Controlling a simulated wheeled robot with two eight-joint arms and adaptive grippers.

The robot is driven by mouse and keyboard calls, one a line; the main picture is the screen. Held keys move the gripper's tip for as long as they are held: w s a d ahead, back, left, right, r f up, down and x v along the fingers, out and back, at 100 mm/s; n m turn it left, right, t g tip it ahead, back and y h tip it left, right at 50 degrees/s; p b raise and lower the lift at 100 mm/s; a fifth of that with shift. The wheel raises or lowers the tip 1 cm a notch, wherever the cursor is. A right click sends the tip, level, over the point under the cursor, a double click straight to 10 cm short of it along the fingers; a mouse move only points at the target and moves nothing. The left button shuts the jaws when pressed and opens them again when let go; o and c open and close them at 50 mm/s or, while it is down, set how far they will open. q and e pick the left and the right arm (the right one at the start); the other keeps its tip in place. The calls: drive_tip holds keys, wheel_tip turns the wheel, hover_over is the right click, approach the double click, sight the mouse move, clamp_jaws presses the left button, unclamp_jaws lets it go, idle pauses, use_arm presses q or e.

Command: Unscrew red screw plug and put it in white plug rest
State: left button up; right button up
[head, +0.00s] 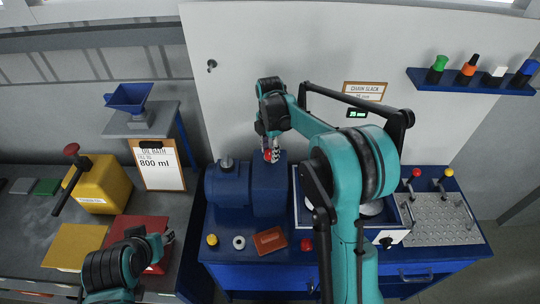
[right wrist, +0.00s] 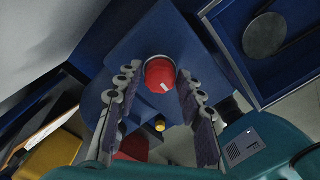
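The red screw plug (head: 268,155) sits on top of the blue housing (head: 268,190); it shows as a round red cap in the right wrist view (right wrist: 160,72). My right gripper (head: 270,146) is over it, pointing down, with one finger on each side of the plug. In the right wrist view the fingers (right wrist: 159,80) stand apart, with a narrow gap visible beside the plug. A small white ring-shaped piece (head: 239,242), which looks like the plug rest, lies on the blue bench in front of the housing. My left gripper (head: 167,238) is at the lower left; its fingers are too small to read.
A yellow cap (head: 212,239), an orange-brown tray (head: 270,240) and a red knob (head: 307,244) are near the bench's front. A blue motor (head: 227,185) adjoins the housing. An oil bath sign (head: 160,168) and yellow can (head: 100,182) stand left.

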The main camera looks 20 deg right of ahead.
drive_tip(key=shift+o, duration=0.4)
drive_tip(key=shift+r+p, duration=0.9)
drive_tip(key=shift+r, duration=0.4)
drive_tip(key=shift+f, duration=0.1)
drive_tip(key=shift+m, duration=0.9)
drive_tip(key=m, duration=0.6)
drive_tip(key=shift+m+b, duration=0.3)
drive_tip(key=m, duration=0.3)
drive_tip(key=shift+m, duration=0.3)
